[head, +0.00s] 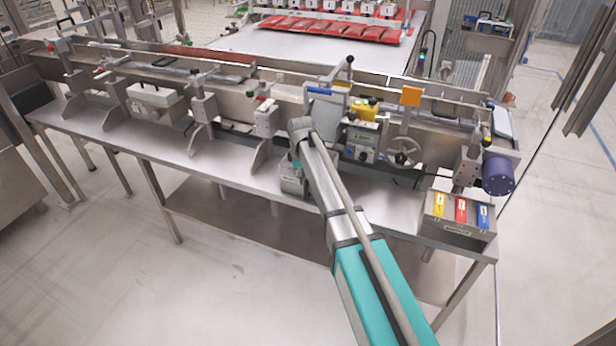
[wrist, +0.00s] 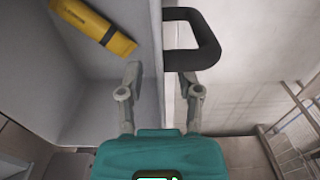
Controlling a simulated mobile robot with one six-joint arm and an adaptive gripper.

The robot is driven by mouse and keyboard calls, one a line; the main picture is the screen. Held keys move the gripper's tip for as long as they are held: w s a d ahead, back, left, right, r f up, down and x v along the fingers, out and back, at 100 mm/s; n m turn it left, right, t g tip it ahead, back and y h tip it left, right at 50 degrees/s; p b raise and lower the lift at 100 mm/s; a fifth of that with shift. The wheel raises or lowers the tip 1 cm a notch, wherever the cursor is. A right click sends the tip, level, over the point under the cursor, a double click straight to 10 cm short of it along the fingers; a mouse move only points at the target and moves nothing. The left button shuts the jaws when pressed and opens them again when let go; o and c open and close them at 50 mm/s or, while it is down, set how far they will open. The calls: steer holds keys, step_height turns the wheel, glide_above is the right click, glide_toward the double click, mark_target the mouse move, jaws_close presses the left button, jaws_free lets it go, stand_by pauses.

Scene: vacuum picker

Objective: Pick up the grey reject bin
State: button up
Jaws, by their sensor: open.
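The grey reject bin (wrist: 88,95) fills the left of the wrist view. A yellow object with a dark stripe (wrist: 95,25) lies inside it. A black loop handle (wrist: 205,40) sticks out to the right from the bin's wall. My gripper (wrist: 161,78) is open, with one finger over the bin's inside and the other outside the wall, close to the handle. I cannot tell whether either finger touches. In the head view, my arm reaches to the front of the bench, and the bin cannot be clearly told apart around my gripper.
A long steel bench (head: 230,166) carries a conveyor line with brackets. A handwheel (head: 404,151) and a yellow device (head: 364,110) stand right of my arm. A box with yellow, red and blue items (head: 458,229) sits at the right end. The floor in front is clear.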

jaws_close()
steer(key=shift+r, duration=0.2)
stand_by(0.6)
step_height(320, 180, up, 3)
steer(key=p, duration=0.3)
steer(key=s+d+r+p, duration=0.3)
steer(key=s+r+p, duration=0.6)
steer(key=s, duration=0.4)
steer(key=shift+s+r+p, duration=0.25)
steer(key=shift+s+p, duration=0.05)
steer(key=shift+p, duration=0.2)
steer(key=shift+d, duration=0.1)
